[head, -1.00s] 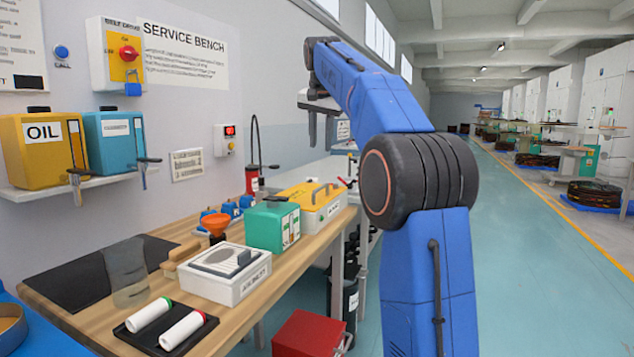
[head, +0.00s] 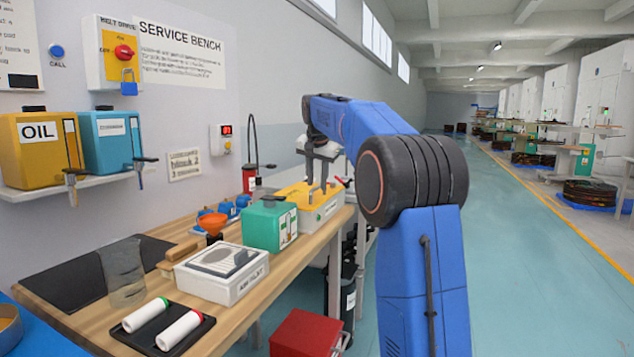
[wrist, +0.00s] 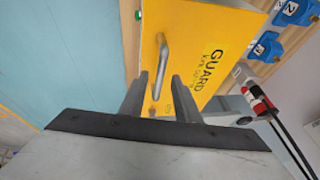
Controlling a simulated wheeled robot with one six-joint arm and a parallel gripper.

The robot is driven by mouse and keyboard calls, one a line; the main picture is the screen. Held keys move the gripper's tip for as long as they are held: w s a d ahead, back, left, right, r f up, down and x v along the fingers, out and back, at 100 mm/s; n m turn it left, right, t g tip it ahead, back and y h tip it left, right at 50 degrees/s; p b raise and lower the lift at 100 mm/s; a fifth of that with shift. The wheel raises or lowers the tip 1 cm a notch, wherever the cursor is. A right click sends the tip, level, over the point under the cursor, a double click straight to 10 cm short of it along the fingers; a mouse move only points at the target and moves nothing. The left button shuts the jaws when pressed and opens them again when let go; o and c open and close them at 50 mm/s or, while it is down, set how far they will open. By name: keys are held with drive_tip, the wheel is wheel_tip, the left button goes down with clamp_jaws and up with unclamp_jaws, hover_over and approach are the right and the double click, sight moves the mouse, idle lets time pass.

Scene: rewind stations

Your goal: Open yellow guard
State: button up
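The yellow guard (head: 297,191) is a flat lid lying shut on a white box at the far end of the wooden bench. In the wrist view the guard (wrist: 205,40) carries the word GUARD and a grey bar handle (wrist: 162,62). My gripper (head: 319,189) hangs fingers down over the guard in the head view. In the wrist view my gripper (wrist: 158,82) is open, with the handle lying between its two fingers and a gap on each side. Whether the fingertips reach down around the bar is hard to tell.
The aisle floor (head: 510,270) on the right is clear.

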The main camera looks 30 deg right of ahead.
drive_tip(key=shift+w+f, duration=0.1)
drive_tip(key=shift+f, duration=0.1)
clamp_jaws()
